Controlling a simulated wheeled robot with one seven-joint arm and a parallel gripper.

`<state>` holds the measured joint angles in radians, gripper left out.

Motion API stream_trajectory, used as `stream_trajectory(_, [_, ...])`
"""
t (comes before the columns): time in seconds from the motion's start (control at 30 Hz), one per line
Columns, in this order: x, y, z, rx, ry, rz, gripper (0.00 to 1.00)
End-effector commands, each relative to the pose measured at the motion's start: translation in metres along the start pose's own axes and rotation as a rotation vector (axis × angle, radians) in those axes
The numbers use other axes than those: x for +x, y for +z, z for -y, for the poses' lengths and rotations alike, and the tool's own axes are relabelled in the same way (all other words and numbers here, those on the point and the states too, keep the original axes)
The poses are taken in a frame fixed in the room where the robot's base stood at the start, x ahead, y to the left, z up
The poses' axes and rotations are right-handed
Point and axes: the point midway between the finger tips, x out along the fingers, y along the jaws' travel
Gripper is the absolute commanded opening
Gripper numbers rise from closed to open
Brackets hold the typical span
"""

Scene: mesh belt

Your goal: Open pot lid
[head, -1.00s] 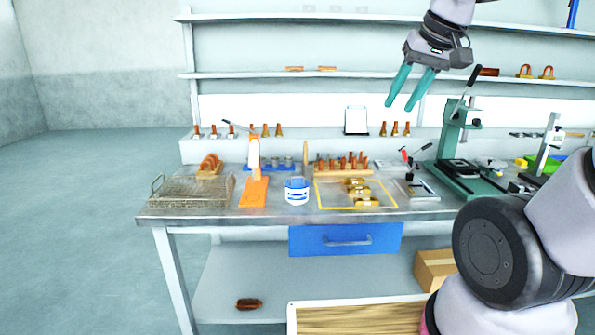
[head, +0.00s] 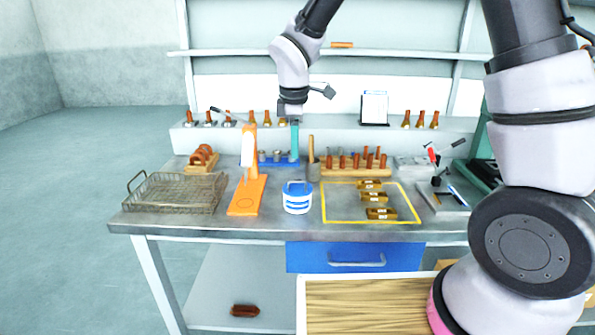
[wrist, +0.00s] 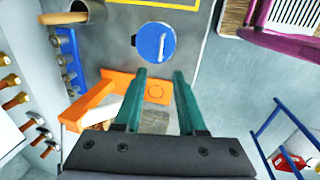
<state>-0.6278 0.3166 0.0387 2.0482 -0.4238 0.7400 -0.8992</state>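The pot (head: 298,206) is white with blue stripes and stands upright near the front edge of the metal bench. Its blue lid (head: 297,188) is on top. In the wrist view the round blue lid (wrist: 156,43) has a pale bar handle and lies just beyond my fingertips. My gripper (head: 294,158) is seen edge-on in the head view, pointing down above the back of the bench, behind and above the pot. The wrist view shows my gripper (wrist: 160,75) open, with an empty gap between its teal fingers, apart from the lid.
An orange stand (head: 248,195) is close on the pot's left, with a wire basket (head: 150,202) farther left. A yellow-outlined area (head: 338,222) with several brass blocks (head: 374,197) is on the right. A mallet in a cup (head: 312,165) stands behind the pot.

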Motion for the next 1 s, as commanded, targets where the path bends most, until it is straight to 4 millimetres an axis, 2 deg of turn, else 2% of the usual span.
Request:
stream_trajectory(0.3, [0.058,0.001,0.002,0.003,-0.005,0.004,0.4])
stream_trajectory(0.5, [0.087,0.001,0.001,0.004,-0.002,0.002,0.4])
stream_trajectory(0.7, [0.1,0.001,0.001,0.006,-0.001,0.001,0.4])
stream_trajectory(0.97, [0.1,0.001,0.0,0.006,-0.001,0.0,0.4])
stream_trajectory(1.0, [0.1,0.001,0.0,0.006,-0.001,0.0,0.25])
